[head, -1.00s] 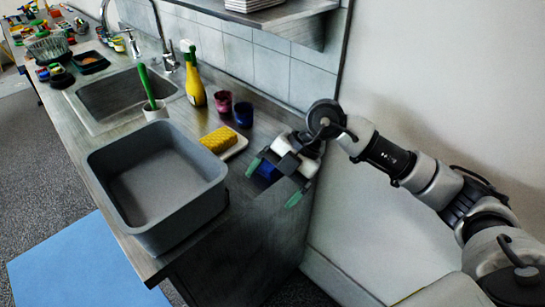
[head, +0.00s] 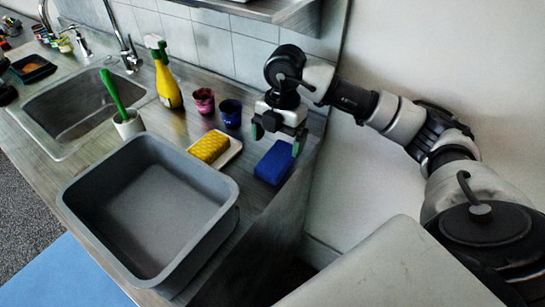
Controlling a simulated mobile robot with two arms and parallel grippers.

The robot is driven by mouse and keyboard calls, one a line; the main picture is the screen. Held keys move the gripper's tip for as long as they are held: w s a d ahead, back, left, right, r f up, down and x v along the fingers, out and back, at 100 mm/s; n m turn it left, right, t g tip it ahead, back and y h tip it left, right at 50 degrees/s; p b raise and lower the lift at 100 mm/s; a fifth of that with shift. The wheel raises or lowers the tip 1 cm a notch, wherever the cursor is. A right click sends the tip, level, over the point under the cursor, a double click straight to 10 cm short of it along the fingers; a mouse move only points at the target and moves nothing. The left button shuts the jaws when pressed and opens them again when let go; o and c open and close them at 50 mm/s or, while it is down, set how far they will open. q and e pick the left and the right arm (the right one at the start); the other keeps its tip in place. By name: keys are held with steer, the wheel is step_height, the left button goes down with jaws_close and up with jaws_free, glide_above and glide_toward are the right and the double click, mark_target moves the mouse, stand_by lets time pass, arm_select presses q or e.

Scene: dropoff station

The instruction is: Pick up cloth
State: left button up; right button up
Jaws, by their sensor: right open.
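A blue folded block, which looks like the cloth (head: 273,164), lies on the counter near its right end, beside the white dish with the yellow sponge. My right gripper (head: 277,140) is open and empty. Its green-tipped fingers are spread at the far side of the cloth, and in the picture the right fingertip is close to the cloth's upper right corner. I cannot tell whether it touches. My left gripper is not in view.
A yellow sponge (head: 209,147) lies on a white dish (head: 231,151). A large grey basin (head: 75,196) fills the counter front. Two cups, maroon (head: 203,101) and dark blue (head: 230,114), and a yellow spray bottle (head: 166,85) stand behind. A sink (head: 40,112) is left.

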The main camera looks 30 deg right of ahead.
mark_target(277, 157)
step_height(277, 157, down, 5)
steer(key=shift+s+r+p, duration=0.1)
steer(key=shift+r+p, duration=0.05)
steer(key=shift+p, duration=0.35)
steer(key=shift+a+f, duration=0.1)
steer(key=shift+f, duration=0.45)
steer(key=c, duration=1)
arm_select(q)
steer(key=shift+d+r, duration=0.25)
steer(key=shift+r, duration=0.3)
arm_select(e)
steer(key=shift+r, duration=0.1)
